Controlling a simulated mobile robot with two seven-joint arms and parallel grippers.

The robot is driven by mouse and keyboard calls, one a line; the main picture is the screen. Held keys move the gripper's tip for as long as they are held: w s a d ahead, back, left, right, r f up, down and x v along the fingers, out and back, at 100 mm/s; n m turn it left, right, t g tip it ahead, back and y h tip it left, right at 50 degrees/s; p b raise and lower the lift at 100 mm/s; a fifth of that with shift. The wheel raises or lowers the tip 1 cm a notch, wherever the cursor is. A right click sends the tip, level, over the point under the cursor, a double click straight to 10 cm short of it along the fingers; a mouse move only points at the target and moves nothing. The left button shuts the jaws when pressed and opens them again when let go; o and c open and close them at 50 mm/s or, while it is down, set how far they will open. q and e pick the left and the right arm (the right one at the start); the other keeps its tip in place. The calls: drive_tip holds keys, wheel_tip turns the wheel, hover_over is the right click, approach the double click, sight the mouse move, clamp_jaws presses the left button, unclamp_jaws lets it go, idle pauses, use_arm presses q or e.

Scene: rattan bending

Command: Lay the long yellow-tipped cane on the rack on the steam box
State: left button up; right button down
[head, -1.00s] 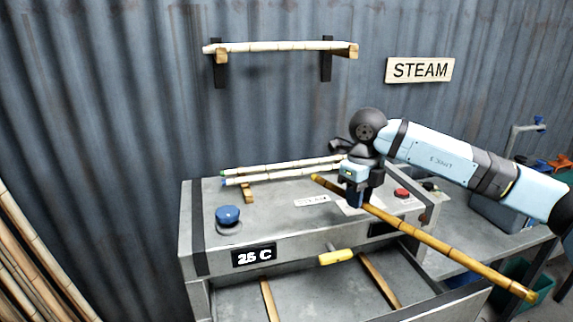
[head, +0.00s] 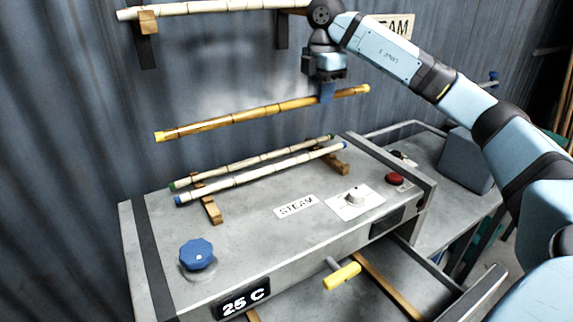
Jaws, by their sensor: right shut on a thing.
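The long yellow-tipped cane (head: 255,115) is golden brown and hangs level-ish in the air, its right end a little higher. My right gripper (head: 326,95) is shut on it, right of its middle. The cane is above and behind the rack on the steam box (head: 250,262). The rack has two wooden supports, a left one (head: 212,207) and a right one (head: 340,158). A green-tipped pale cane (head: 245,164) and a blue-tipped pale cane (head: 262,174) lie across it. My left gripper is not in view.
A wall shelf (head: 147,24) with a pale cane (head: 215,7) is above. A blue knob (head: 197,253), a red button (head: 394,179) and a dial (head: 356,196) stand on the box top.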

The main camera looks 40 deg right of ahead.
wheel_tip(320, 180, down, 15)
drive_tip(key=shift+r+b, duration=0.15)
drive_tip(key=shift+b, duration=0.65)
wheel_tip(320, 180, down, 4)
drive_tip(key=shift+f+p, duration=0.1)
drive_tip(key=shift+p, duration=0.25)
drive_tip(key=shift+f, duration=0.1)
drive_tip(key=shift+f, duration=0.1)
drive_tip(key=c, duration=1)
unclamp_jaws()
